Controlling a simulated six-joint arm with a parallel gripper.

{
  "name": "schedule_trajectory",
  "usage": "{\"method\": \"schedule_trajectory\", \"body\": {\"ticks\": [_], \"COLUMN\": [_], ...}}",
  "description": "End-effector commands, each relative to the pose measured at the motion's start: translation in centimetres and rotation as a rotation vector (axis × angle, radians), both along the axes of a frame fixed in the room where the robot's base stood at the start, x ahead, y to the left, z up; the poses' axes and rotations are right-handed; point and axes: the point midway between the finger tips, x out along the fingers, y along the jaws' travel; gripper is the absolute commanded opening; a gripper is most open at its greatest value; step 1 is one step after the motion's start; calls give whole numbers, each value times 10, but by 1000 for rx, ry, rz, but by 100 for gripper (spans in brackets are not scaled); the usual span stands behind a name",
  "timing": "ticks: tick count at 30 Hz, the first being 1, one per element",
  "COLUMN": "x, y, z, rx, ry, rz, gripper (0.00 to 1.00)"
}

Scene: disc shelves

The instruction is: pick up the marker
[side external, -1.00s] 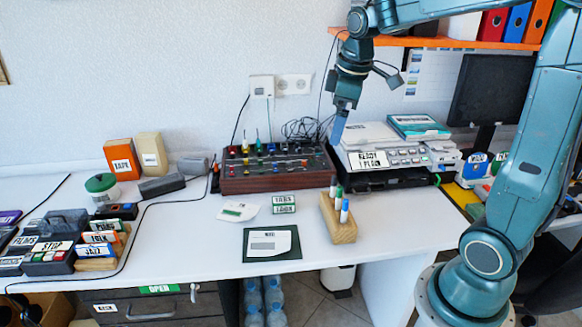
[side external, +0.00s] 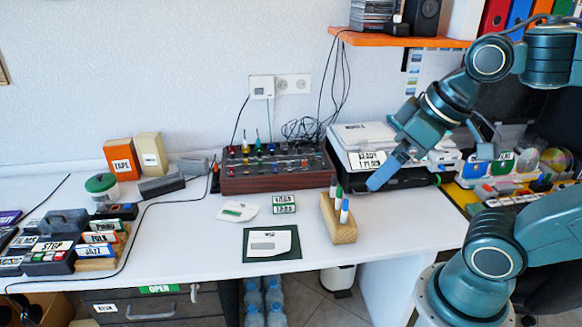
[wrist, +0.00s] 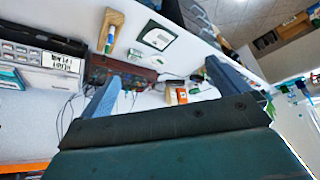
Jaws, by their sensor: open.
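Several markers (side external: 344,213) stand upright in a wooden block (side external: 340,232) near the front right of the white desk. Their caps are green, blue and dark. My gripper (side external: 375,183) is to the right of and above the block, in front of the printer, apart from the markers.
A knob panel (side external: 275,170) stands at the back, left of the printer (side external: 365,137). A dark green pad with a paper (side external: 271,243) and small labelled blocks (side external: 284,204) lie left of the wooden block. An orange shelf (side external: 400,38) hangs above.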

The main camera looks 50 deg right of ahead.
Motion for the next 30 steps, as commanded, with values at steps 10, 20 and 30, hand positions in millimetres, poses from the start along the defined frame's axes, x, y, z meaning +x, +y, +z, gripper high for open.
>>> {"method": "schedule_trajectory", "body": {"ticks": [10,20,30], "x": [-5,-5,4], "y": [2,2,-1], "z": [-2,-2,1], "rx": [12,11,-14], "ry": [-9,-9,7], "rz": [-12,-11,21], "gripper": [71,41,41]}}
